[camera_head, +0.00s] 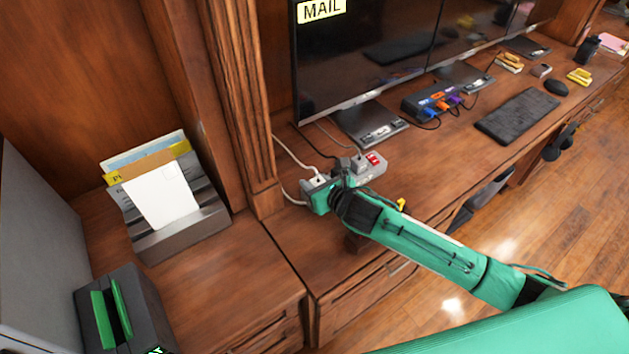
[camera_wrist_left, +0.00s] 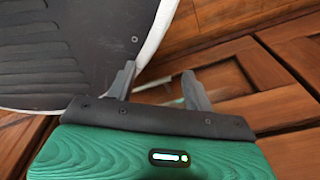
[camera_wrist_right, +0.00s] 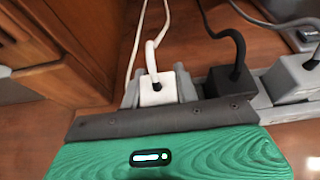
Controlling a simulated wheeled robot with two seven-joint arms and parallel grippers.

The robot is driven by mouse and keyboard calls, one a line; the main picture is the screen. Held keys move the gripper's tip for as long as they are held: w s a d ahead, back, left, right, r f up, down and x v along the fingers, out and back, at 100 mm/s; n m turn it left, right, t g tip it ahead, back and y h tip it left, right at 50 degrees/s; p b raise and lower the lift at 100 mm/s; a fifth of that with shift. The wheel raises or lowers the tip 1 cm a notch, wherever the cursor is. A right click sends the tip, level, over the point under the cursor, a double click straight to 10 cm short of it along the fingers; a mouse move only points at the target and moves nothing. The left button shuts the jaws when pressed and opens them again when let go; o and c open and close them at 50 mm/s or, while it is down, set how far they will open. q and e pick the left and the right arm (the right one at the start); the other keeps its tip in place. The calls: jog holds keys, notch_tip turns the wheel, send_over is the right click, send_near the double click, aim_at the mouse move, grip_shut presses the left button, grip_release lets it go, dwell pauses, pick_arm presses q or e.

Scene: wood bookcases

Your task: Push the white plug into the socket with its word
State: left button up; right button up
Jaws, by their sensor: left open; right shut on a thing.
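The white plug (camera_wrist_right: 157,88) sits between the fingers of my right gripper (camera_head: 322,190), which is shut on it. Its white cord rises from its top in the right wrist view. The grey power strip (camera_head: 372,168), with a red switch, is beside the gripper on the desk. In the right wrist view the plug is at the left, near the strip; its underside is hidden, so I cannot tell if it is seated. No socket words are readable. My left gripper (camera_wrist_left: 160,88) is open and empty, away from the strip.
A monitor (camera_head: 365,50) labelled MAIL stands behind. A hub (camera_head: 438,100) with coloured plugs and a keyboard (camera_head: 518,115) are to the right. A letter holder (camera_head: 180,235) stands left of a wooden post.

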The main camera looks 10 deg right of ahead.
jog(key=shift+s+f, duration=0.1)
jog(key=shift+f, duration=0.25)
jog(key=o, duration=0.8)
jog(key=shift+o, duration=0.8)
jog(key=shift+s+f, duration=0.15)
jog(key=shift+f, duration=0.05)
jog(key=shift+r, duration=0.3)
jog(key=v, duration=1.2)
jog(key=shift+w+r, duration=0.25)
jog(key=shift+r, duration=0.15)
jog(key=shift+s+d, duration=0.1)
